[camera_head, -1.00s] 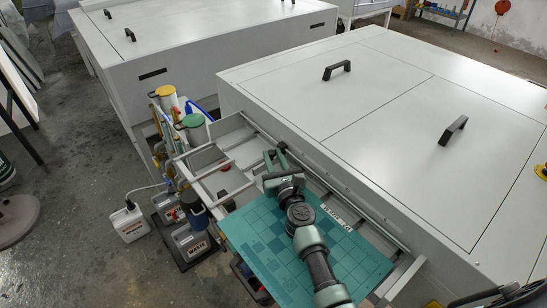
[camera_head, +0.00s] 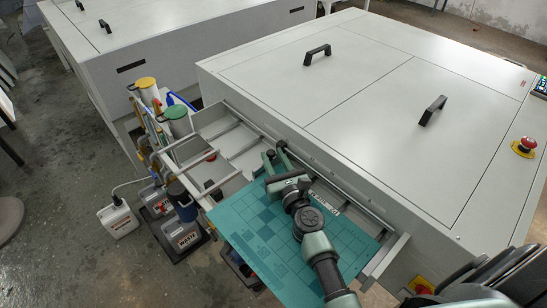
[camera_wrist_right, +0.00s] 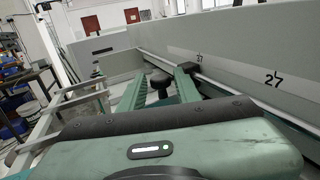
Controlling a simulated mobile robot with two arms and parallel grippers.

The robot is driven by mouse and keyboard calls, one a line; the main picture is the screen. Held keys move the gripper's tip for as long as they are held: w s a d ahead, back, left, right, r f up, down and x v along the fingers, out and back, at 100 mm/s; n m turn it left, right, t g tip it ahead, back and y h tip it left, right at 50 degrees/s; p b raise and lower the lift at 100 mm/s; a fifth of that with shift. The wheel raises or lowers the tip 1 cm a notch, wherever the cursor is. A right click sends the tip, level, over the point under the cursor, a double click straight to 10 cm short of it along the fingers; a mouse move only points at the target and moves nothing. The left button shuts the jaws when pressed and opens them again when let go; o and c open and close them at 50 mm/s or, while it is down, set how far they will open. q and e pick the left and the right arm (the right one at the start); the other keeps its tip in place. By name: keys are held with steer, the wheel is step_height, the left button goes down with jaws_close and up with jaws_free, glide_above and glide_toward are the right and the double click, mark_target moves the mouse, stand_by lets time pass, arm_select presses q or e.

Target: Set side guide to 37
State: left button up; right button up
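My right gripper (camera_head: 275,156) is over the rail side of the feed tray, just beyond the teal plate (camera_head: 250,232). In the right wrist view its two green fingers (camera_wrist_right: 162,92) are apart. A dark round knob (camera_wrist_right: 158,80) shows between them, with a gap visible on its left side; contact on the right is unclear. A pale panel (camera_wrist_right: 125,66) crosses beyond the fingertips, possibly the side guide. My left gripper is not in view.
The white machine (camera_head: 380,110) borders the tray, with a rail (camera_head: 335,190) along its wall. Grey bars (camera_head: 190,160) cross the open tray end. Bottles and canisters (camera_head: 180,235) stand on the floor at left. A red emergency button (camera_head: 526,143) sits on the machine top.

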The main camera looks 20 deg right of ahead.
steer(key=s, duration=0.4)
steer(key=s+b, duration=0.1)
steer(key=s, duration=0.2)
steer(key=shift+s+a, duration=0.2)
steer(key=shift+s, duration=0.2)
steer(key=shift+r, duration=0.1)
